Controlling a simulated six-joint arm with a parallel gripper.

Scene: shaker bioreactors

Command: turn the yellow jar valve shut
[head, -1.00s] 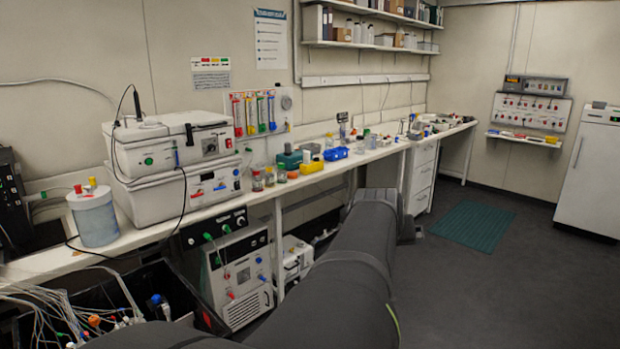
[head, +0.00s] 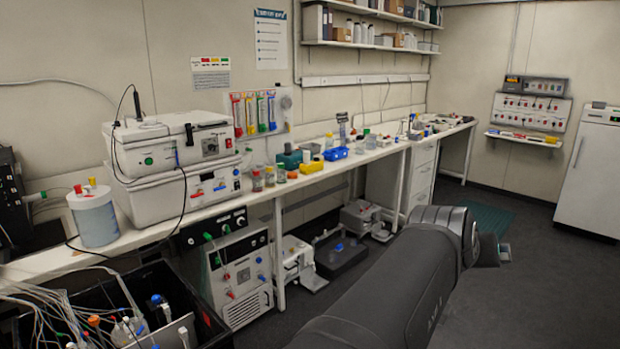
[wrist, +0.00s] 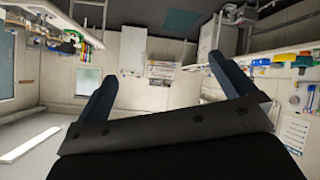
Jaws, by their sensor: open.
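A white-blue jar (head: 93,217) stands on the left end of the bench in the head view. A yellow fitting (head: 92,181) and a red one stick up from its lid. The yellow fitting is too small to tell how it is turned. My gripper (wrist: 158,58) shows in the wrist view with two dark blue fingers spread wide and nothing between them. In the head view my arm reaches to the right, far from the jar, and its fingers cannot be made out. I cannot make out the jar in the wrist view.
Two stacked grey-white boxes (head: 170,160) stand beside the jar, with a black cable. A black bin (head: 205,318) with tubes and bottles is below. Small bottles and a blue rack (head: 336,154) line the bench (head: 140,236). The floor at right is open.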

